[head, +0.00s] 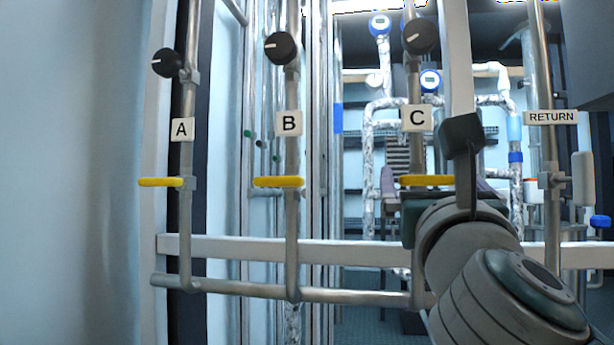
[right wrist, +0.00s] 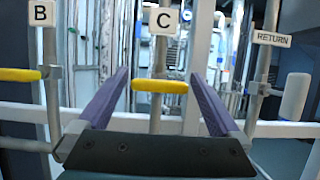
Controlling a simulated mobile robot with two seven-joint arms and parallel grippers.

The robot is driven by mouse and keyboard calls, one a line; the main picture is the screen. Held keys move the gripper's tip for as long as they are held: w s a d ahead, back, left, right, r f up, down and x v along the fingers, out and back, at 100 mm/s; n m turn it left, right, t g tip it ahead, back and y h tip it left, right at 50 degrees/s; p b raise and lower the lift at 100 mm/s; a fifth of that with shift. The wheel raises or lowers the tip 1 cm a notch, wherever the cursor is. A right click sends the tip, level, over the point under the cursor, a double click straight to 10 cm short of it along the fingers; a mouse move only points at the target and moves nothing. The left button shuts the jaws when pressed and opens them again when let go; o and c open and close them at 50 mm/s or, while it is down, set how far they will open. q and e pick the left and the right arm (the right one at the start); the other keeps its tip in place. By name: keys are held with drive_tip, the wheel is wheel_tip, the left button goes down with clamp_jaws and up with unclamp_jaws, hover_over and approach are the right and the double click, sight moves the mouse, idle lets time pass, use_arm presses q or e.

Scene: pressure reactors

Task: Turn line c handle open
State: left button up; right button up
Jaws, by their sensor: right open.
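The line C handle (head: 427,180) is a yellow lever lying horizontal across the vertical pipe below the C label (head: 416,118). In the right wrist view the line C handle (right wrist: 160,86) shows between my two purple fingers, across the gap. My right gripper (head: 436,190) is open and empty in front of it, one finger to each side; the arm partly hides the pipe below. The right gripper also shows in the right wrist view (right wrist: 158,76). I cannot tell how far the fingertips are from the handle. My left gripper is not in view.
Yellow handles on line A (head: 160,182) and line B (head: 279,182) are also horizontal. Black knobs, such as the one above C (head: 420,36), sit higher up. A white rail (head: 240,248) and a lower pipe (head: 240,289) run across. The RETURN pipe (head: 550,220) stands right.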

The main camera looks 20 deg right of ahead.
drive_tip(key=shift+w+d, duration=0.1)
drive_tip(key=shift+w, duration=0.15)
drive_tip(key=shift+r, duration=0.1)
drive_tip(key=c, duration=1.2)
